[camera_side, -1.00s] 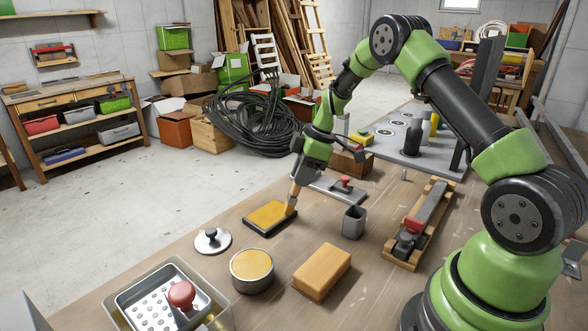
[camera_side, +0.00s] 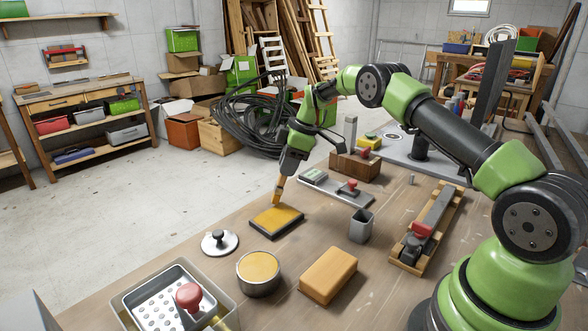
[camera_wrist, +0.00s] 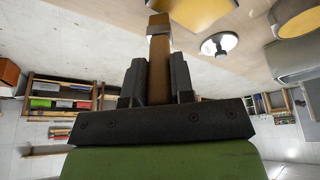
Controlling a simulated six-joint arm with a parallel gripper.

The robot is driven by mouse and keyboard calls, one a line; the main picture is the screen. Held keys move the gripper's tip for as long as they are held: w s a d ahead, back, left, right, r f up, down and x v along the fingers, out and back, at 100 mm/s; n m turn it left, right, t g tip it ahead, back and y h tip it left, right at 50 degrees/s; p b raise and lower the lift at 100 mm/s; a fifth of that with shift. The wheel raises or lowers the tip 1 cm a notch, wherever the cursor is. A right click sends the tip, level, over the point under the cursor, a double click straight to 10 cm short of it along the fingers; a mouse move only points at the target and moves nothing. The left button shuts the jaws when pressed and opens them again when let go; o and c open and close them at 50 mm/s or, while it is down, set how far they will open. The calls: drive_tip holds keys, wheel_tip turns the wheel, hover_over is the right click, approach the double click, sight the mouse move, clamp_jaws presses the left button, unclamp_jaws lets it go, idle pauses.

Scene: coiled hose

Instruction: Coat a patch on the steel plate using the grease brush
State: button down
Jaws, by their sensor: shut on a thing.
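My gripper (camera_side: 286,174) is shut on the wooden handle of the grease brush (camera_side: 277,191), which also shows between the jaws in the wrist view (camera_wrist: 159,68). The brush points down at the far edge of the steel plate (camera_side: 262,233), whose top carries a yellow-orange coat (camera_side: 277,218). I cannot tell whether the bristles touch the plate. The round tin (camera_side: 258,285) of yellow grease stands nearer the camera, open, with its lid (camera_side: 219,243) with a dark knob to its left. In the wrist view the coated plate (camera_wrist: 195,10) lies beyond the brush tip.
A tan block (camera_side: 328,275) and a grey square cup (camera_side: 361,226) stand right of the plate. A wooden holder with a red-knobbed tool (camera_side: 425,232) lies further right. A tray with a perforated insert (camera_side: 152,315) sits at front left. Bare table lies between these.

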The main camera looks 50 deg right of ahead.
wheel_tip(320, 180, up, 7)
drive_tip(key=shift+r, duration=0.3)
